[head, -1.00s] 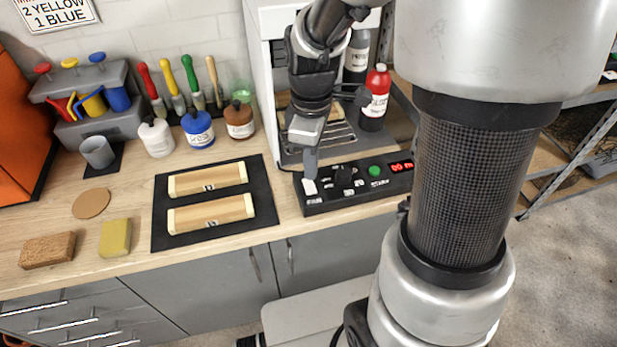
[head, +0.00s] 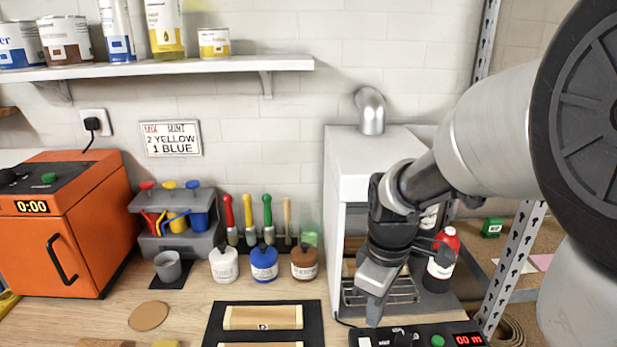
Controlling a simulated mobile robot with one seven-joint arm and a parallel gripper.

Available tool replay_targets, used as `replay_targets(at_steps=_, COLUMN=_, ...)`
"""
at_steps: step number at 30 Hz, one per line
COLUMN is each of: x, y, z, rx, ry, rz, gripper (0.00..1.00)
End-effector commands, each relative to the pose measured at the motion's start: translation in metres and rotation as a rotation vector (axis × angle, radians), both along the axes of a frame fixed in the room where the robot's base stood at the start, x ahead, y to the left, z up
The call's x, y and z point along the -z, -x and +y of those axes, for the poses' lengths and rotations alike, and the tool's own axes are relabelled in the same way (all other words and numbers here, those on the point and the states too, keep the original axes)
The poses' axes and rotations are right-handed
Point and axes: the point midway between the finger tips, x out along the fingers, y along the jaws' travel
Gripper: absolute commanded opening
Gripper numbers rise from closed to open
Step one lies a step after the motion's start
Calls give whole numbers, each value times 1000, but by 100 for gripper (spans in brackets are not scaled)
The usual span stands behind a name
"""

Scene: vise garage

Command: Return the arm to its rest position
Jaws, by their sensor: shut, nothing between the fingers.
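My gripper (head: 374,318) is in the head view at the lower right of centre, pointing down with its fingers together and nothing held. Its tip is just above the left end of the black control panel (head: 408,336), which has a green button and a red display. Whether the tip touches the panel cannot be told. Behind my gripper stands the white cabinet (head: 350,185) with an open front, a wire rack inside and a metal pipe on top. My arm reaches in from the right and hides part of the cabinet's opening.
A red bottle (head: 441,262) stands close to the right of my gripper. A metal shelf post (head: 510,265) rises further right. Jars (head: 264,262), brushes and a grey cup rack (head: 178,240) line the wall. An orange oven (head: 70,222) is at left. A wall shelf (head: 170,68) hangs above.

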Motion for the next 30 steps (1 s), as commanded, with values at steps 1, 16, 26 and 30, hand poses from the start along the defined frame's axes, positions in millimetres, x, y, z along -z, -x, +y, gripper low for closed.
replay_targets(at_steps=1, x=-32, y=7, z=0, rx=72, ry=-8, rz=-48, gripper=0)
replay_targets(at_steps=16, x=-184, y=102, z=0, rx=839, ry=-223, rz=-384, gripper=0)
replay_targets(at_steps=26, x=-187, y=107, z=0, rx=887, ry=-245, rz=-399, gripper=0)
replay_targets(at_steps=30, x=-187, y=107, z=0, rx=887, ry=-245, rz=-399, gripper=0)
